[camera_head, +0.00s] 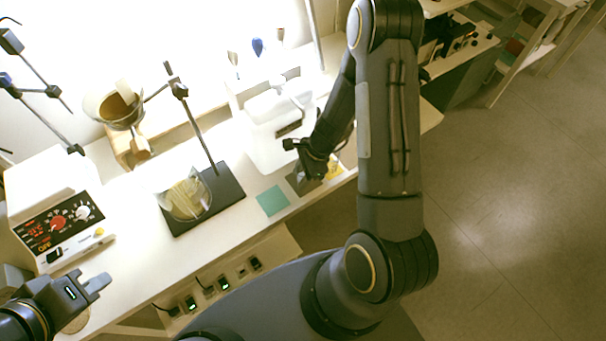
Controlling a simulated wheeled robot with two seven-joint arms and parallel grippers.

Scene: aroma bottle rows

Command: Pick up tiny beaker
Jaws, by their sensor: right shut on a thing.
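My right gripper (306,166) is low over the front right part of the bench, beside a dark square pad (302,184). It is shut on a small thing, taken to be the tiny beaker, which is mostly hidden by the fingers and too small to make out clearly. I cannot tell whether it touches the bench. My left gripper (98,284) is at the lower left, over the bench's front edge and away from the beaker. Its fingertips show, but their gap is unclear.
A large glass beaker (187,197) stands on a dark stand base (222,188) with a tilted rod. A teal square (272,201) lies between it and my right gripper. A control box (58,226) is at the left. A white tray (265,152) is behind my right gripper.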

